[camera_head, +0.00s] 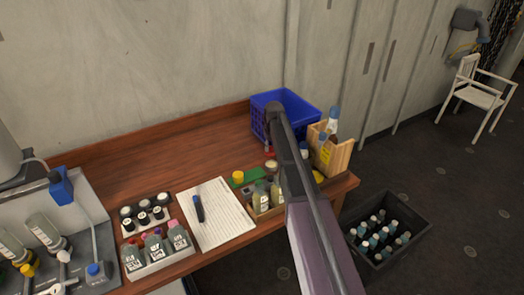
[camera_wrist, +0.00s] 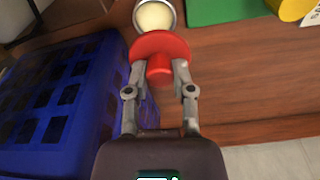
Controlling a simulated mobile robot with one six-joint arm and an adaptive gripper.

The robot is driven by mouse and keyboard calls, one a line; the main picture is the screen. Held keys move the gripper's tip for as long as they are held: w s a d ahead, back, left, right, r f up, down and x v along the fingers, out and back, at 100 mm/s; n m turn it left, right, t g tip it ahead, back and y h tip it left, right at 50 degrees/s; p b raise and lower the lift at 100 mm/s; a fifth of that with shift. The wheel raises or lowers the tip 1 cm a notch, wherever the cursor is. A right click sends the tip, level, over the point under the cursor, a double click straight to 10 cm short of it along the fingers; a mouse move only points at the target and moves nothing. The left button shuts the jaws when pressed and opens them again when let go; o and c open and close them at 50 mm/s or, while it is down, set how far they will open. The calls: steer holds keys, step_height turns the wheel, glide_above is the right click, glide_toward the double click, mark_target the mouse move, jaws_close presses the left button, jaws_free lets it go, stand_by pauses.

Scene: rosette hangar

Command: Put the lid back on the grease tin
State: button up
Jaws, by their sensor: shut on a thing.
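The red lid (camera_wrist: 162,47) with its round knob is held in my gripper (camera_wrist: 160,72), whose fingers are shut on the knob. The open grease tin (camera_wrist: 154,15) shows at the top of the wrist view, with a metal rim and pale cream grease inside. The lid's disc is just below the tin in that view and overlaps its near edge. I cannot tell whether they touch. In the head view the tin (camera_head: 271,164) is small beside my arm, near the blue crate, and my gripper is mostly hidden there.
The blue crate (camera_wrist: 52,105) stands close to the left of my gripper in the wrist view. A green mat (camera_wrist: 225,10) and a yellow object (camera_wrist: 292,8) lie to the right. A wooden box with bottles (camera_head: 330,152) stands right of my arm.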

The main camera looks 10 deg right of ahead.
mark_target(271, 164)
steer(key=shift+w+d, duration=0.1)
steer(key=shift+d, duration=0.2)
steer(key=shift+f, duration=0.2)
steer(key=shift+f+b, duration=3.05)
steer(key=shift+b, duration=0.15)
steer(key=shift+f, duration=0.2)
stand_by(0.6)
steer(key=o, duration=0.9)
steer(key=shift+c, duration=0.2)
